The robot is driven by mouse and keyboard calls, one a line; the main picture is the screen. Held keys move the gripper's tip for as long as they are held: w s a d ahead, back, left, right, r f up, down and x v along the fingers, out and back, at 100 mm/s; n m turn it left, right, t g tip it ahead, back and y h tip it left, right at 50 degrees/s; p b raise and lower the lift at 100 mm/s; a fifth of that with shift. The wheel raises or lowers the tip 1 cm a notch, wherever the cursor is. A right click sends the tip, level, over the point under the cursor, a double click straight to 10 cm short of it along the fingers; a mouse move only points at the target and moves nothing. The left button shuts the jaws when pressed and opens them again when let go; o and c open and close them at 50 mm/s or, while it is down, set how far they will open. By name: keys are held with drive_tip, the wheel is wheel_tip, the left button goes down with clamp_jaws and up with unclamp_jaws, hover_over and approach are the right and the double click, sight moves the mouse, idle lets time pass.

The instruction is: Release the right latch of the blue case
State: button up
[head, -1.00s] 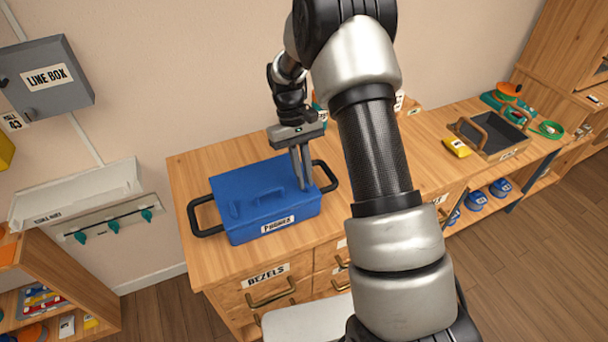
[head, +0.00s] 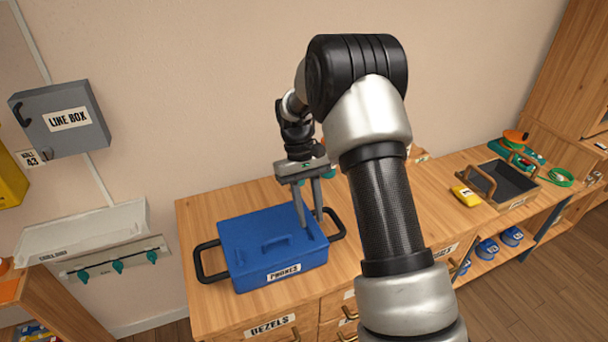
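The blue case (head: 251,238) sits on the wooden counter with its lid down and a "PHONES" label on its front. A raised handle (head: 275,243) is on the middle of the lid. My gripper (head: 312,225) points down over the right part of the lid, its two fingers apart with a gap between them. The fingertips are at or just above the lid's right side; contact is unclear. The right latch is too small and too close to the fingers to make out, and I cannot tell its position.
Black side handles stick out from the case, the left one (head: 206,262) over bare counter. A dark tray (head: 508,178) and a yellow item (head: 465,195) stand farther right on the counter (head: 205,212). A grey line box (head: 62,118) hangs on the wall.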

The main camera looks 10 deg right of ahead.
drive_tip(key=v, duration=1.4)
drive_tip(key=shift+p, duration=0.45)
drive_tip(key=shift+r, duration=0.1)
drive_tip(key=s+r+m+t+p, duration=0.1)
drive_tip(key=s+r+t+p, duration=0.3)
drive_tip(key=s+r, duration=1)
drive_tip(key=s+d+r+m+t+y, duration=0.1)
drive_tip(key=s+t, duration=0.5)
drive_tip(key=s, duration=0.8)
drive_tip(key=shift+s+d+r+p, duration=0.2)
drive_tip(key=shift+s+r+p, duration=0.05)
drive_tip(key=shift+r+p, duration=0.25)
